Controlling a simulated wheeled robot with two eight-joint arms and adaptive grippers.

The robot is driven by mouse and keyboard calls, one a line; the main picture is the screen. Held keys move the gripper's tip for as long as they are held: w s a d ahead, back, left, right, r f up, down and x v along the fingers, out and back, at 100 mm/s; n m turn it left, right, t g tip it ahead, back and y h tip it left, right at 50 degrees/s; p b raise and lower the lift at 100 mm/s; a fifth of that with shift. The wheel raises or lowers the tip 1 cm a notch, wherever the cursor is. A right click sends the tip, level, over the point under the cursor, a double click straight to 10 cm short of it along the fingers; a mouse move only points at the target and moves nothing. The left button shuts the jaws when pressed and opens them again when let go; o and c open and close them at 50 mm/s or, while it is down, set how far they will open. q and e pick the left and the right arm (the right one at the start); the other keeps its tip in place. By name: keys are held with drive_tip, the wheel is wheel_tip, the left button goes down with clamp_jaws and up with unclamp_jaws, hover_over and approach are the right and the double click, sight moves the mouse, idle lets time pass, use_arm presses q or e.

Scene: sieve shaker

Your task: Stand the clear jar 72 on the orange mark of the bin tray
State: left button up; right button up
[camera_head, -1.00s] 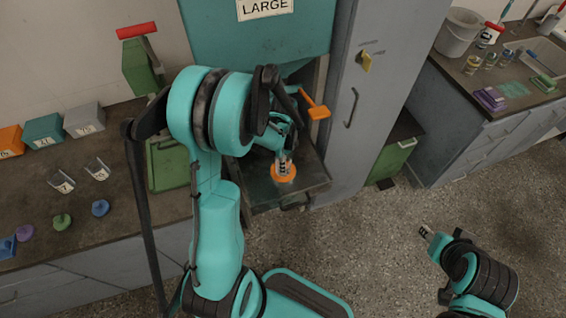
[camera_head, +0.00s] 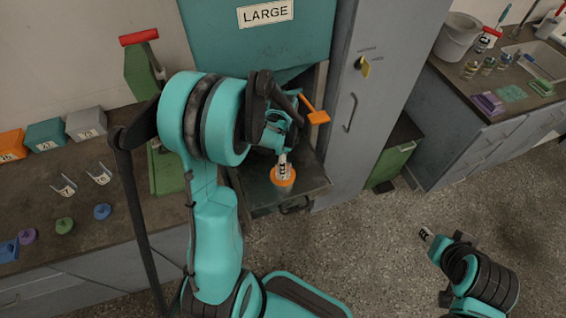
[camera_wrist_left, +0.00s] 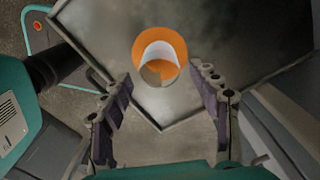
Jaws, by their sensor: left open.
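The clear jar (camera_head: 283,167) with a white label stands on the orange mark (camera_head: 284,181) of the bin tray (camera_head: 313,183). In the left wrist view the jar (camera_wrist_left: 157,64) is inside the orange disc (camera_wrist_left: 172,40), with orange showing around most of it. My left gripper (camera_head: 276,139) is just above and behind the jar in the head view. Its two jaws (camera_wrist_left: 162,112) are spread apart and empty in the wrist view, and the jar is beyond their tips, apart from them. My right gripper (camera_head: 427,236) is over the floor at lower right; its jaws are too small to read.
An orange handle (camera_head: 317,116) hangs above the tray under the teal hopper (camera_head: 230,35). A grey cabinet (camera_head: 362,120) stands close on the right. The floor between the benches is clear.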

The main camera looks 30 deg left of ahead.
use_arm(q)
wheel_tip(320, 180, up, 9)
drive_tip(key=p, duration=0.3)
drive_tip(key=s+d+r+n+t, duration=0.7)
drive_tip(key=s+d+r+n, duration=0.3)
drive_tip(key=s+n, duration=0.1)
drive_tip(key=shift+d+r+n, duration=0.3)
drive_tip(key=shift+n, duration=0.5)
drive_tip(key=shift+f+b, duration=0.4)
drive_tip(key=shift+b, duration=0.15)
